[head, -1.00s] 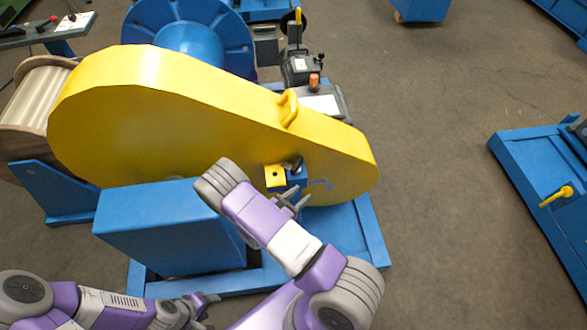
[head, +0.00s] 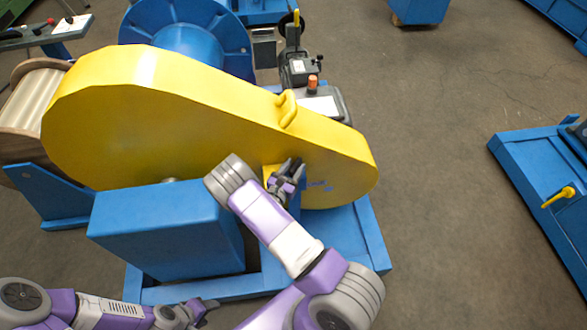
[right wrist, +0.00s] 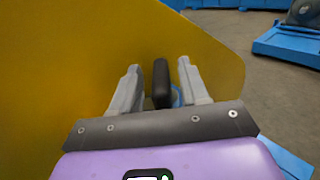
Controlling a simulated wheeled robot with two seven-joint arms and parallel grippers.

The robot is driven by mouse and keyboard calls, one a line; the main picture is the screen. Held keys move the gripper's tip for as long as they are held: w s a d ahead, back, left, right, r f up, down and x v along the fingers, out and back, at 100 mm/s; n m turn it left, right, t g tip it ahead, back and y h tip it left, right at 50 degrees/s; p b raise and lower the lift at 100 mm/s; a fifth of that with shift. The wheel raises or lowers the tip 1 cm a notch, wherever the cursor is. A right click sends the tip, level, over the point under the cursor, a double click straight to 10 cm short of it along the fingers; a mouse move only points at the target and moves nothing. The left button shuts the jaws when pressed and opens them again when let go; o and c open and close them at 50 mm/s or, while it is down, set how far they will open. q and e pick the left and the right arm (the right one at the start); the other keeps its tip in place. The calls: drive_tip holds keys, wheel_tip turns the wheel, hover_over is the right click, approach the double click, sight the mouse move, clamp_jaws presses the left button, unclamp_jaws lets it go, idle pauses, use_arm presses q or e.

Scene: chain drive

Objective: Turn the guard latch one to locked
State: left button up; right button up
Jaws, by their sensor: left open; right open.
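The yellow guard (head: 190,120) carries a latch with a black handle on its lower front side. In the right wrist view the black latch handle (right wrist: 161,82) stands upright between the two fingers of my right gripper (right wrist: 158,66), with gaps visible on both sides. In the head view my right gripper (head: 291,170) is open at the latch and largely covers it. Part of the yellow latch plate (head: 269,172) shows beside it. My left gripper (head: 208,305) is open and empty, low in front of the blue base.
A blue box (head: 165,230) stands before the guard on a blue base frame (head: 372,235). A yellow grab handle (head: 288,108) sticks up from the guard's upper edge. A motor unit (head: 315,95) stands behind. Floor to the right is clear up to another blue frame (head: 530,190).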

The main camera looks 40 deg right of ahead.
clamp_jaws()
drive_tip(key=shift+s, duration=0.1)
drive_tip(key=n+t+y+p, duration=0.2)
drive_tip(key=t, duration=0.1)
drive_tip(key=n+t+y+p, duration=0.1)
drive_tip(key=n+p, duration=0.1)
drive_tip(key=shift+s+d+r+t, duration=0.15)
drive_tip(key=shift+s+t, duration=0.1)
drive_tip(key=shift+t, duration=0.15)
drive_tip(key=shift+s+d+f+n+t+y+p, duration=0.1)
drive_tip(key=shift+n+t+y+p, duration=0.8)
drive_tip(key=shift+y, duration=0.35)
drive_tip(key=shift+d+f+n+t+y+p, duration=0.1)
drive_tip(key=shift+n+t+y+p, duration=0.8)
drive_tip(key=shift+y, duration=0.35)
unclamp_jaws()
